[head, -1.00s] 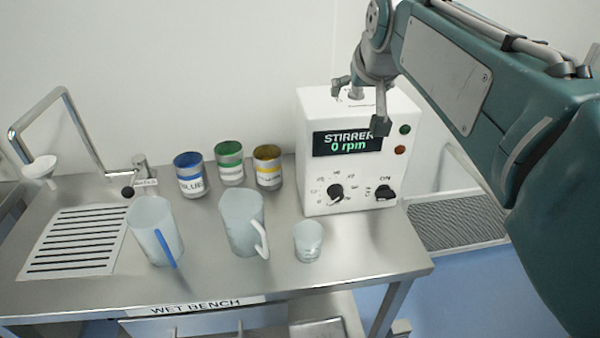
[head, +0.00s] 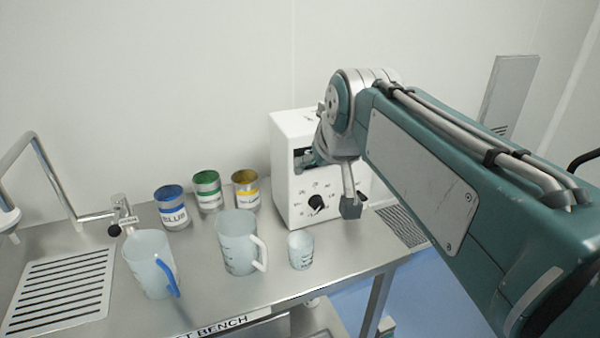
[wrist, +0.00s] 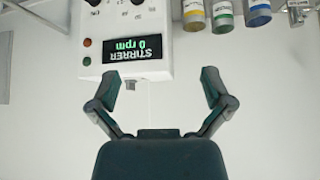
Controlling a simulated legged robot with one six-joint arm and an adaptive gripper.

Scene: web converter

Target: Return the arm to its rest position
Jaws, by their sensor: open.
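My arm reaches in from the right in the head view. My gripper (head: 335,182) is in front of the white stirrer box (head: 291,190) and hides its display and part of its right side. In the wrist view my gripper (wrist: 162,88) has its two fingers spread wide with nothing between them. The stirrer box (wrist: 125,28) shows upside down there, beyond the left finger, its display reading 0 rpm.
The steel wet bench (head: 215,290) holds a blue-handled jug (head: 150,262), a white-handled jug (head: 237,245) and a small beaker (head: 300,250). Blue (head: 172,207), green (head: 208,190) and yellow (head: 246,190) cans stand behind. A tap (head: 50,180) is at left. The wall is behind.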

